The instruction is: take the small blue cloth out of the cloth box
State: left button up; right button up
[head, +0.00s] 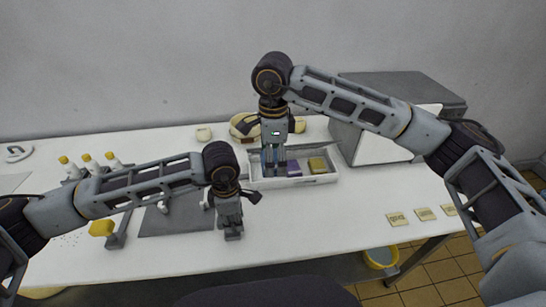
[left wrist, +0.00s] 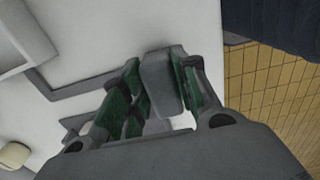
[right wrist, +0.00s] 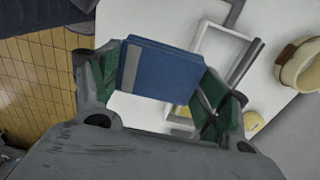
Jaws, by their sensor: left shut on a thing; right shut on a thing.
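The cloth box (head: 312,181) is a pale, shallow open tray at mid-table. A purple folded cloth (head: 293,167) and a mustard-yellow one (head: 318,164) lie in it. My right gripper (head: 272,163) points down at the box's left end. In the right wrist view it is shut on the small blue cloth (right wrist: 160,70), a folded block with a grey band, gripped at both sides. I cannot tell whether the cloth clears the box's rim. My left gripper (head: 232,226) is low over the front of the table, shut on a plain grey piece (left wrist: 162,80).
A grey mat (head: 175,222) lies left of my left gripper. Yellow-capped items (head: 90,162) stand at the left. A yellowish bowl (head: 238,124) is behind the box, and a large grey-white case (head: 385,148) is to its right. Small labelled cards (head: 424,214) lie front right.

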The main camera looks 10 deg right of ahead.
pick_arm(q)
jog(key=o, duration=1.1)
jog(key=shift+r, duration=0.15)
notch_tip(320, 180, up, 12)
dwell(0.4)
jog(key=shift+f, duration=0.2)
